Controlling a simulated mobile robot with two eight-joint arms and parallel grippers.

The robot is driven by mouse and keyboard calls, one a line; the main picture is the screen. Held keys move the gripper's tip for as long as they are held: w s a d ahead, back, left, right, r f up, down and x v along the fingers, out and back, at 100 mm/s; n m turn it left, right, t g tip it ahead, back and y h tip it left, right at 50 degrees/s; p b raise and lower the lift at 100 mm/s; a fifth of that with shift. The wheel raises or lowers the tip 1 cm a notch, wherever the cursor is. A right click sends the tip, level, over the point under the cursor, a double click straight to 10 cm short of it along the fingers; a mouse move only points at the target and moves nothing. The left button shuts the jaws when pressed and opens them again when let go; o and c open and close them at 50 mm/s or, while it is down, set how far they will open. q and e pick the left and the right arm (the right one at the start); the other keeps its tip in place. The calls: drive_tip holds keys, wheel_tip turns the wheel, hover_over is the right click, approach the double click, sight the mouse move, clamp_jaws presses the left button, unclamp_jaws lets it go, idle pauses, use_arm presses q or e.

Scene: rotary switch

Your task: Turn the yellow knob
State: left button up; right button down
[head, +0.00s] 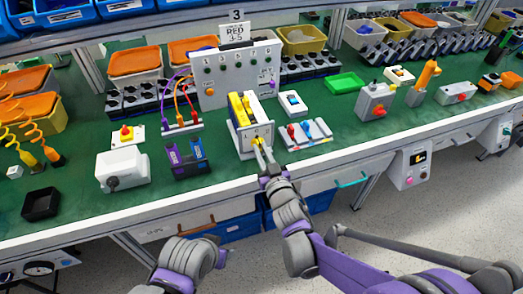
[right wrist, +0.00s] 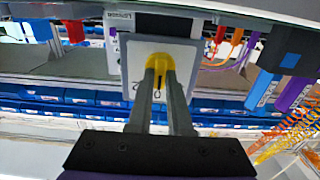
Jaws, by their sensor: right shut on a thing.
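The yellow knob (head: 256,140) is on the front face of a white box (head: 240,142) standing near the front edge of the green bench. In the right wrist view the yellow knob (right wrist: 160,61) sits on a pale plate (right wrist: 132,65) with small dark marks. My right gripper (head: 259,147) reaches up to the knob from the front. In the right wrist view the fingers of my right gripper (right wrist: 160,74) are shut on the knob, one on each side, and cover part of it. My left gripper is not in view; only part of that arm shows at the bottom.
Purple and blue tools in a holder (head: 188,157) stand left of the box. A tray of coloured tools (head: 305,134) lies close on its right. A taller white panel (head: 236,76) with buttons and cables stands behind. The floor in front is clear.

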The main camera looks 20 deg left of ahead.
drive_tip(key=shift+n, duration=0.3)
drive_tip(key=n, duration=0.3)
drive_tip(key=shift+s+a+n+p, duration=0.1)
drive_tip(key=shift+n+p, duration=0.3)
drive_tip(key=shift+n, duration=2.3)
drive_tip(key=c, duration=0.8)
unclamp_jaws()
drive_tip(key=shift+c, duration=0.2)
